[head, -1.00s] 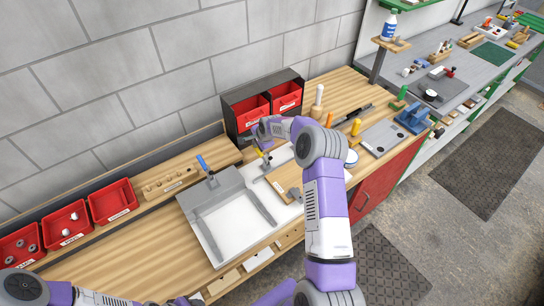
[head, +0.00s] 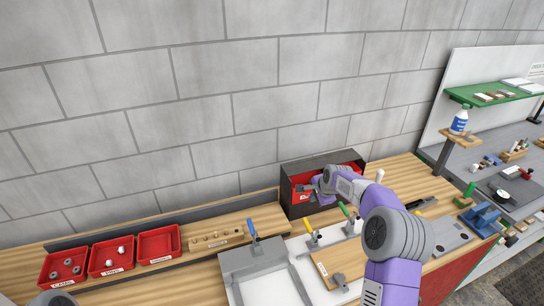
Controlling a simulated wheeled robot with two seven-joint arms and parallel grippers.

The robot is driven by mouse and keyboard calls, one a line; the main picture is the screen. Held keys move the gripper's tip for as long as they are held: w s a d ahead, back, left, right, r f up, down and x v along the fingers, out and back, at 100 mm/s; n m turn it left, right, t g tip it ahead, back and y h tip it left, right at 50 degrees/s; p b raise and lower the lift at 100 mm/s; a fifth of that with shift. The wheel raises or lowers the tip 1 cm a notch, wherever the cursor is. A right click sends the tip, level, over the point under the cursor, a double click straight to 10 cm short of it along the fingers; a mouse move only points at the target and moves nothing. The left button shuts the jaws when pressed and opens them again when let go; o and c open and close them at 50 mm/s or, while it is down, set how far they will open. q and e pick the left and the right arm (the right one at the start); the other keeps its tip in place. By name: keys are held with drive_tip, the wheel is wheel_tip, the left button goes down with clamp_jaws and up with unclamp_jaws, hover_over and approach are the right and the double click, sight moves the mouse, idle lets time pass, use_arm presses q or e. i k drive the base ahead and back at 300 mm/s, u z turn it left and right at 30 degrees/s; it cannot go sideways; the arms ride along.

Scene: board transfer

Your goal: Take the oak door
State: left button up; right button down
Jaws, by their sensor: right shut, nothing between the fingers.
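A light wooden board (head: 350,258), which looks like the oak door, lies flat on the white surface of the bench at lower centre right. My left gripper is out of view; only a bit of my left arm shows at the bottom left edge.
The dark cabinet (head: 291,167) stands against the block wall. Toggle clamps with yellow (head: 309,226) and green handles stand behind the board. A grey framed fixture (head: 240,262) lies left of it. Red bins (head: 160,243) line the left. A blue device (head: 482,220) stands right.

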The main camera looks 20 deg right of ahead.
sight(348, 257)
drive_tip(key=k, duration=1)
